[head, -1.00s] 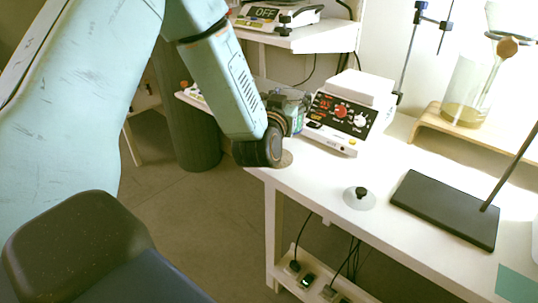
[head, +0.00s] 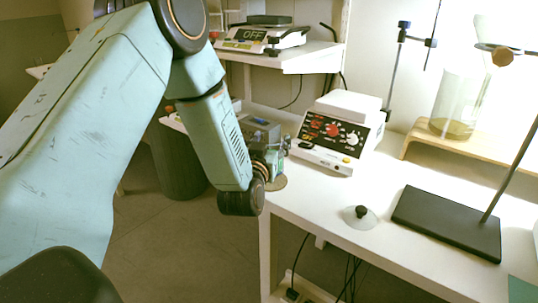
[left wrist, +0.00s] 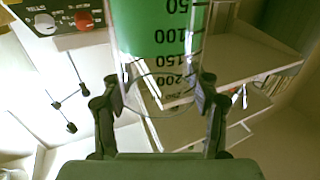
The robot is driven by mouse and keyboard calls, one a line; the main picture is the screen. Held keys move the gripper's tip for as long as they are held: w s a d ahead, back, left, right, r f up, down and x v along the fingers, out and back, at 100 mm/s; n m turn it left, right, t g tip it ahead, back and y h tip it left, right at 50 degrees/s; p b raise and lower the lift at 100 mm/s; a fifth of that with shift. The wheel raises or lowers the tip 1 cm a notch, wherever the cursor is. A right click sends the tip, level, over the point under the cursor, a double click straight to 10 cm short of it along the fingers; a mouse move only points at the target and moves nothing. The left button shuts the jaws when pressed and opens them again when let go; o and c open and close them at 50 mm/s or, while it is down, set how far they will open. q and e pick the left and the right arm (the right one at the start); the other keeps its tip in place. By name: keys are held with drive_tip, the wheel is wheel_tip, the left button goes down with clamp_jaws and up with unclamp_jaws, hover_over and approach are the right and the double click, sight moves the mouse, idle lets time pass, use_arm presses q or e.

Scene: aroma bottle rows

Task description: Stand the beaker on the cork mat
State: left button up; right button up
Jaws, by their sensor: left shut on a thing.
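My left gripper (head: 274,157) is shut on the beaker (left wrist: 160,60), a clear glass with black volume marks and green liquid. In the left wrist view the beaker stands between the two fingers (left wrist: 160,100), with its liquid end at the top of the picture. In the head view the beaker is largely hidden by my gripper and wrist. The cork mat (head: 278,183) is a round tan disc at the near left corner of the white bench, partly covered by my wrist. I cannot tell whether the beaker touches it. My right gripper is not in view.
A white stirrer with red display (head: 337,135) stands close behind and right of the mat. A small disc with a black knob (head: 360,216) and a black stand base (head: 446,222) lie farther right. A raised shelf with a balance (head: 262,37) is behind.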

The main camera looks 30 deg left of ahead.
use_arm(q)
wheel_tip(320, 180, down, 3)
drive_tip(key=shift+d+r+b, duration=0.1)
drive_tip(key=shift+r+b, duration=0.1)
drive_tip(key=shift+b, duration=0.25)
drive_tip(key=shift+w+f, duration=0.15)
drive_tip(key=shift+w, duration=0.05)
drive_tip(key=shift+s, duration=0.1)
drive_tip(key=shift+s, duration=0.1)
drive_tip(key=o, duration=1.1)
drive_tip(key=shift+f, duration=0.15)
drive_tip(key=shift+o, duration=1.4)
